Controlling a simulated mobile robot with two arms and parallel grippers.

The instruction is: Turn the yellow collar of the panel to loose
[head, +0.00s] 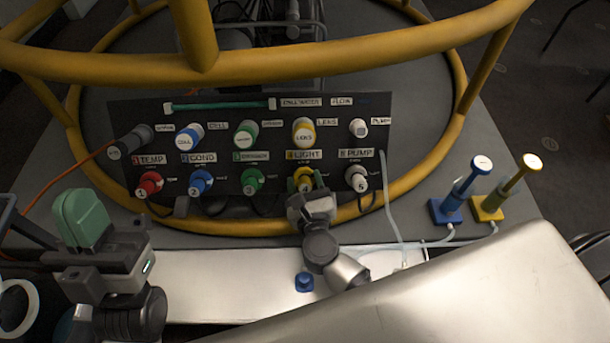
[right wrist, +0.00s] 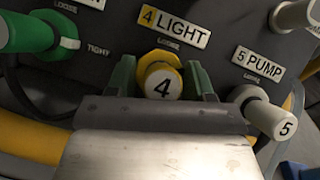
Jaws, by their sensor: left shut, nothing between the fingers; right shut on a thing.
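The black panel (head: 220,112) stands inside the yellow frame. Its yellow collar (right wrist: 152,60), around a white-faced connector marked 4, sits under the "4 LIGHT" label (right wrist: 174,27). The collar also shows in the head view (head: 303,175), partly hidden by my gripper. My right gripper (head: 306,188) is shut on the yellow collar, with one green fingertip on each side of it in the right wrist view (right wrist: 160,80). A "LOOSE" marking shows just above the collar; any marking below is hidden. My left gripper (head: 80,218) is shut and empty, at the left, away from the panel.
Beside the held collar are the green collar 3 (head: 252,178) and the grey connector 5 (head: 356,177). A second, upper yellow connector (head: 303,131) is above. A blue part (head: 304,282) lies on the white surface (head: 230,283). Blue (head: 467,190) and yellow (head: 508,188) plunger-like tools stand right.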

